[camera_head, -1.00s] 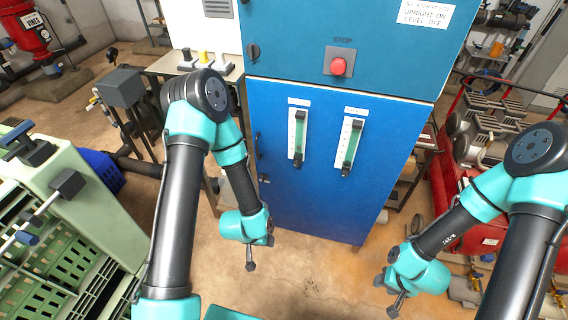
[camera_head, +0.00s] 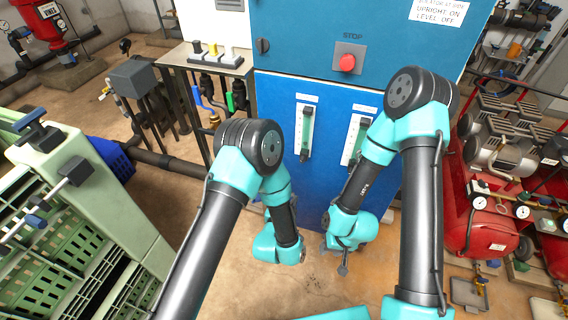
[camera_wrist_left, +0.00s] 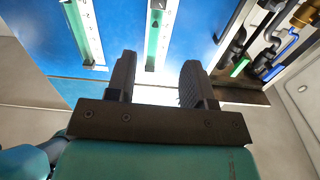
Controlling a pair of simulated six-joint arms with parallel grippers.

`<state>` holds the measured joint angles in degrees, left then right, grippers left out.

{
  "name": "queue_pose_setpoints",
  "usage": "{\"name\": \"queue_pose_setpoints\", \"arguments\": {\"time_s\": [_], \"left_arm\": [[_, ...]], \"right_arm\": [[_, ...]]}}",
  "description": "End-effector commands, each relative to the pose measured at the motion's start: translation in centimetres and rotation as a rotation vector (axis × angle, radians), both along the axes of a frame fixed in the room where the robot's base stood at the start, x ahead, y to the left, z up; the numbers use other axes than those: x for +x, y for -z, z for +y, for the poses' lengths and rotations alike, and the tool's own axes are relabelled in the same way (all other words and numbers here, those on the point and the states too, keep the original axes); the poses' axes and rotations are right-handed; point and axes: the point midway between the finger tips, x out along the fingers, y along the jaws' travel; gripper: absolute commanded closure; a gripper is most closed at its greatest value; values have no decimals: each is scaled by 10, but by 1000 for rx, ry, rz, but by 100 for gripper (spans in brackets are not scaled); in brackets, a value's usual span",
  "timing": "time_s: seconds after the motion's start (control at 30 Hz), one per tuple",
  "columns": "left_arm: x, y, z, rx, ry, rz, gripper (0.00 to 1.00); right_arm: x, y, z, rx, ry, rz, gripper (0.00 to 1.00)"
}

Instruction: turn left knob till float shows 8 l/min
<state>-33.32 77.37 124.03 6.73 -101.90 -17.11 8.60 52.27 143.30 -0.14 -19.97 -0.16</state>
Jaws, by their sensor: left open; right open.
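Two flow meters are on the blue cabinet door. The left flow meter (camera_head: 306,128) has a white scale plate, a green tube and a small dark knob (camera_head: 303,157) at its foot. The right flow meter (camera_head: 352,140) is partly behind my right arm. Both tubes show in the left wrist view, the left one (camera_wrist_left: 160,38) nearer the fingers. My right gripper (camera_head: 338,248) is open and empty, low before the cabinet.
A red STOP button (camera_head: 347,63) and a black rotary switch (camera_head: 262,46) sit above the door. A metal table (camera_head: 210,62) with valves stands left of the cabinet. Green crates (camera_head: 70,235) are at left, a red compressor (camera_head: 485,225) at right. Floor is clear between.

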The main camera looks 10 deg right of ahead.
Motion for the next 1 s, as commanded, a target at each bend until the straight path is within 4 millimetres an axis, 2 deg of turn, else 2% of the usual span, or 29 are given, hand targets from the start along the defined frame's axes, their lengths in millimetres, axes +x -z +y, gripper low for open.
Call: {"name": "queue_pose_setpoints", "arguments": {"time_s": [0.47, 0.67, 1.0], "left_arm": [[7, -1, -3, -3, -2, -3, 52], [27, -1, -14, -3, -2, -4, 52], [78, -1, -41, -2, -2, -2, 52]], "right_arm": [[0, 0, 0, 0, 0, 0, 57], [0, 0, 0, 0, 0, 0, 57], [0, 0, 0, 0, 0, 0, 57]]}}
